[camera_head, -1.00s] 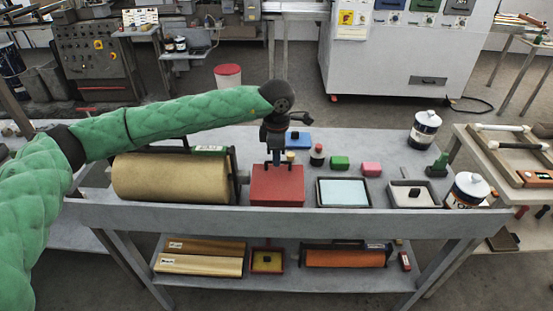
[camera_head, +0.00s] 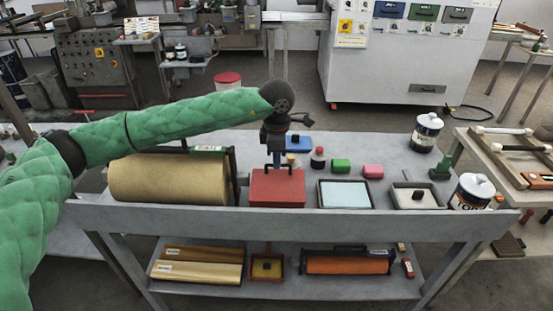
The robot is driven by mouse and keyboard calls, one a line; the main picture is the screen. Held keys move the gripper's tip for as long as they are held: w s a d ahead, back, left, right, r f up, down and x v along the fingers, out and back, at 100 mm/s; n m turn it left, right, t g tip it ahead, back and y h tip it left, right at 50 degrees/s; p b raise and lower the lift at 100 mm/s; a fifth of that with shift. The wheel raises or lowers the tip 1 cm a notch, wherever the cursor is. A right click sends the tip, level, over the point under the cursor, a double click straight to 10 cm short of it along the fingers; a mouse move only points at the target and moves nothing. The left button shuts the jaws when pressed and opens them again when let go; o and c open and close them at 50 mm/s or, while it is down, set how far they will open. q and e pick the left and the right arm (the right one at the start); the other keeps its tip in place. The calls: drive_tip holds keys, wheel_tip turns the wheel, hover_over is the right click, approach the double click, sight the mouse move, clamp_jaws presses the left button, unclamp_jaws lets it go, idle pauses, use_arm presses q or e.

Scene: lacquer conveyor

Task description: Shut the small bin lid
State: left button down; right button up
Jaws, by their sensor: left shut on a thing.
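A red box-like bin (camera_head: 278,192) with a flat red top stands on the bench's upper surface, right of a big tan roll. Its top looks level, and a dark handle shows on it. My left gripper (camera_head: 277,163) points straight down over the middle of this top, at the handle. It is shut on what looks like the handle; the fingertips are small and partly hidden. My right gripper is not in view.
The tan roll (camera_head: 170,180) lies close to the left. A pale blue tray (camera_head: 344,194) is just right. A red-lidded round bin (camera_head: 228,79) stands on the floor behind.

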use_arm(q)
drive_tip(key=c, duration=1.8)
unclamp_jaws()
drive_tip(key=shift+w+a+r, duration=0.1)
drive_tip(key=shift+w, duration=0.3)
drive_tip(key=shift+o, duration=1.3)
drive_tip(key=shift+w+f, duration=0.35)
drive_tip(key=shift+f, duration=0.05)
drive_tip(key=shift+s, duration=0.25)
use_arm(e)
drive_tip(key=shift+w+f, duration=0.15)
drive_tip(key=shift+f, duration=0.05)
use_arm(q)
drive_tip(key=shift+r, duration=0.1)
